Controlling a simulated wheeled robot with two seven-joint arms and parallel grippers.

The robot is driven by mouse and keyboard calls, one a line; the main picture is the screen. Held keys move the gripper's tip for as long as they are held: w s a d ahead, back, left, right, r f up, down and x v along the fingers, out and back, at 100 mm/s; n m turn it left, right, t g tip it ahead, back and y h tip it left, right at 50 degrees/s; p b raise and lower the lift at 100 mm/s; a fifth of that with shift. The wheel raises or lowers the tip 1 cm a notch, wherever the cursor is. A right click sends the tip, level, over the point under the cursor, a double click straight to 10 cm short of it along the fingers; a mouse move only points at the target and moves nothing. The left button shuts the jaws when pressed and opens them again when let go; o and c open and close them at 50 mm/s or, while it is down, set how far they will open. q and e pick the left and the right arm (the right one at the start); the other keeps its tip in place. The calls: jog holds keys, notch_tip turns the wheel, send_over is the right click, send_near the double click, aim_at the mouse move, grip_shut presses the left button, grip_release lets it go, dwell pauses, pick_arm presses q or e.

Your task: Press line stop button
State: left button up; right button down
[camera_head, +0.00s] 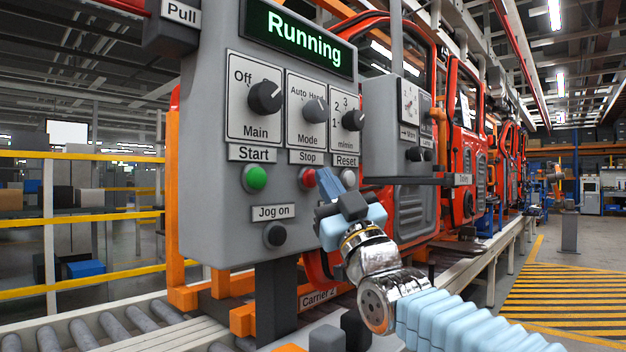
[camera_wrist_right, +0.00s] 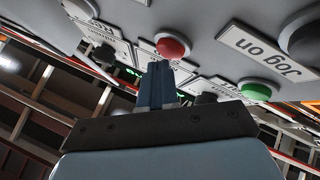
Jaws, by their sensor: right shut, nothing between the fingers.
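The red stop button (camera_head: 308,178) sits under the "Stop" label on the grey control panel (camera_head: 215,215). It also shows in the right wrist view (camera_wrist_right: 172,46), just beyond my fingertips. My right gripper (camera_head: 326,176) is shut and empty, its blue fingers pointing at the panel and partly covering the red button's right side. In the wrist view the fingertips (camera_wrist_right: 159,68) end close below the button; I cannot tell whether they touch it. The display (camera_head: 303,40) reads "Running". My left gripper is not in view.
The green start button (camera_head: 255,178) is to the left, the pale reset button (camera_head: 348,178) to the right, and the black jog button (camera_head: 275,235) below. Dark knobs (camera_head: 265,96) sit above. Red doors (camera_head: 465,150) hang behind the panel. A roller conveyor (camera_head: 85,331) runs at lower left.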

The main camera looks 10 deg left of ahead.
jog(key=shift+w+a, duration=0.35)
jog(key=shift+a, duration=0.15)
dwell(0.8)
jog(key=shift+s+d+b, duration=0.6)
jog(key=shift+d, duration=0.2)
jog(key=shift+d, duration=0.1)
jog(key=shift+s+d+b, duration=0.75)
jog(key=shift+d, duration=0.25)
jog(key=shift+s+d+b, duration=0.7)
jog(key=shift+d, duration=0.25)
